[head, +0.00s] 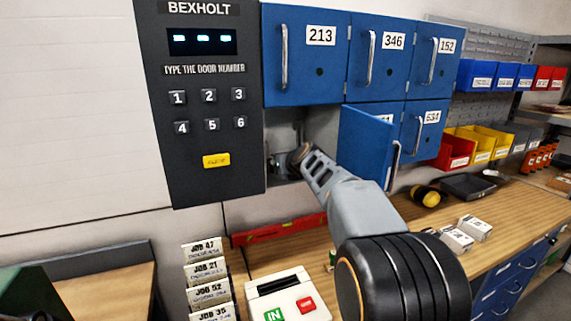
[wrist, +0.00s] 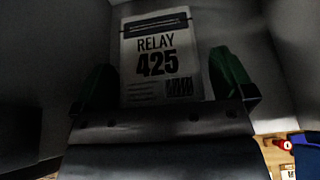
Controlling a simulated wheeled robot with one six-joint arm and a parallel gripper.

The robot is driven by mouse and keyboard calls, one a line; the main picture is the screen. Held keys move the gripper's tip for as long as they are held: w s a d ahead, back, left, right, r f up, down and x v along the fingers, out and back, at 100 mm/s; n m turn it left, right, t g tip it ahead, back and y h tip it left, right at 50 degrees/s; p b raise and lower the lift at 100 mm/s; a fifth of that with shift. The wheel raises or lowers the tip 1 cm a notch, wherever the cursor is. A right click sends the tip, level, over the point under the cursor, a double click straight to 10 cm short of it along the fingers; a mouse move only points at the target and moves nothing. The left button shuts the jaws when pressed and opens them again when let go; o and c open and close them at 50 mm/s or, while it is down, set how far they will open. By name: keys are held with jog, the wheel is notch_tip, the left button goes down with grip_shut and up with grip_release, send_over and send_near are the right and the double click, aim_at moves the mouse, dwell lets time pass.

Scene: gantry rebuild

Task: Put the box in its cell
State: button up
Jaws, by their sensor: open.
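The box (wrist: 158,60), white with a dark strip and the print "RELAY 425", stands in the dim cell in the wrist view. My gripper (wrist: 168,85) is open, with one green finger on each side of the box's lower part; I cannot tell whether they touch it. In the head view my gripper (head: 280,165) reaches into the open lower-left cell (head: 318,124) of the blue locker. The box cannot be made out there.
Shut doors 213 (head: 305,60), 346 (head: 378,60) and 152 (head: 432,60) are above. The keypad panel (head: 205,110) stands left, its display lit. Below are a red level (head: 280,231), a white two-button unit (head: 280,300), job cards (head: 206,270) and small boxes (head: 457,239).

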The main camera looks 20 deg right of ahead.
jog(key=shift+r, duration=0.3)
jog(key=v, duration=1.2)
jog(key=s+a+f+m+g, duration=0.3)
jog(key=s+f+m, duration=0.3)
jog(key=m, duration=0.6)
jog(key=s+a+f+m+g, duration=0.3)
jog(key=s+f+m, duration=0.4)
jog(key=f+m, duration=0.3)
jog(key=s+a+f+m+g, duration=0.3)
jog(key=s+f+m, duration=0.4)
jog(key=m, duration=0.6)
jog(key=shift+s+a+f+m+g, duration=0.3)
jog(key=shift+a+f+m, duration=0.1)
jog(key=shift+a, duration=0.2)
